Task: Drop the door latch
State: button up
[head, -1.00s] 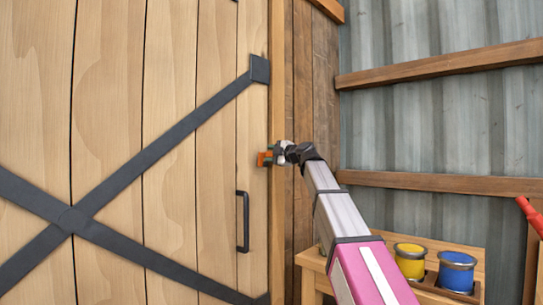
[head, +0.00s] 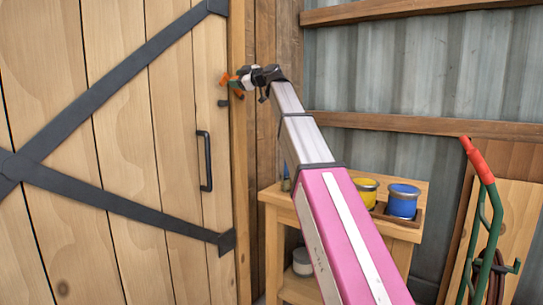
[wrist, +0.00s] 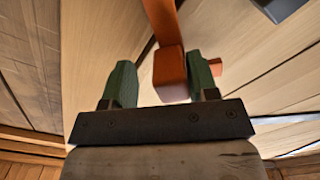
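The door latch (wrist: 170,70) is an orange bar. In the wrist view it reaches down from the top edge into the space between my two green fingers, close to the right finger. A small orange piece (wrist: 216,67) shows just beyond that finger. My gripper (wrist: 162,86) is open, with a clear gap between the latch and the left finger. In the head view my gripper (head: 232,82) is at the door's right edge, above the black handle. The pale plank door (head: 120,130) appears closed. I cannot tell whether a finger touches the latch.
A black pull handle (head: 204,161) and dark diagonal straps are on the door. A small dark bracket (head: 223,103) shows just below my gripper. At right, a wooden bench (head: 279,199) holds a yellow can (head: 364,192) and a blue can (head: 403,204). A red-and-green tool (head: 481,172) stands further right.

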jog(key=s+d+r+m, duration=0.2)
jog(key=s+d+m, duration=0.2)
jog(key=d, duration=0.7)
notch_tip(320, 180, down, 33)
jog(key=w+d+m+g+h, duration=0.1)
jog(key=d+m+g+h, duration=0.1)
jog(key=m+h, duration=0.3)
jog(key=shift+w+d+m, duration=0.25)
jog(key=shift+w+m, duration=0.1)
jog(key=shift+m, duration=0.15)
jog(key=shift+r, duration=0.1)
